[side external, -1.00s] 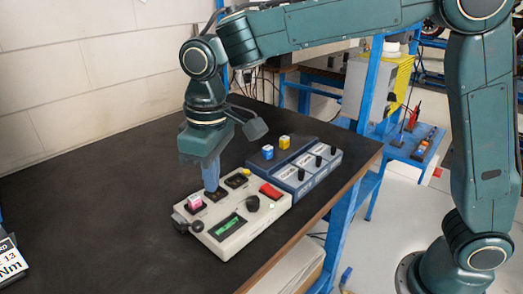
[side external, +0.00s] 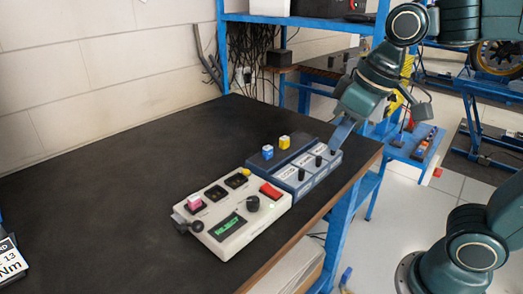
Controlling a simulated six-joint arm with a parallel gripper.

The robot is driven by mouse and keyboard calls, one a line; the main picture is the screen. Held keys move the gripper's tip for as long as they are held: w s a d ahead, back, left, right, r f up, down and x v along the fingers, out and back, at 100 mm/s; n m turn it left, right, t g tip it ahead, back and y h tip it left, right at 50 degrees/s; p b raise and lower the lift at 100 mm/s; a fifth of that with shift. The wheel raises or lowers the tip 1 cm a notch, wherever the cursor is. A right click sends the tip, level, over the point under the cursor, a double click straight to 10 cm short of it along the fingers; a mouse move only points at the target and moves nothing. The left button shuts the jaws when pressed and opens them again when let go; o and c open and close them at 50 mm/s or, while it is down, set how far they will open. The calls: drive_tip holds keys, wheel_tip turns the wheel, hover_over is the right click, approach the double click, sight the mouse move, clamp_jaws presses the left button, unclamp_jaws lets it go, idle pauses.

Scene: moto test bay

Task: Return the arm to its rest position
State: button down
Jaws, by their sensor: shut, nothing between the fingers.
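My gripper (side external: 338,138) is at the right edge of the black table, its fingers pointing down and left. It is shut and empty, close to the far right end of the blue-grey switch box (side external: 303,172). Whether it touches that box cannot be told from this view. The white control panel (side external: 238,222) lies in front of the box, with a pink-topped block (side external: 195,203), a red button (side external: 270,190), a black knob (side external: 253,204) and a green display (side external: 229,227).
A blue cube (side external: 267,153) and a yellow cube (side external: 285,142) stand on the box's back part. A blue frame (side external: 222,50) rises behind. A blue tool shelf (side external: 410,147) is beyond the table's right edge.

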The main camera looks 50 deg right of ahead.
drive_tip(key=s+d+f+m+t, duration=0.1)
drive_tip(key=s+d+f, duration=0.1)
drive_tip(key=s+d, duration=0.2)
drive_tip(key=shift+s+f+m+t+h, duration=0.3)
drive_tip(key=shift+s+f, duration=0.1)
drive_tip(key=shift+s, duration=1.35)
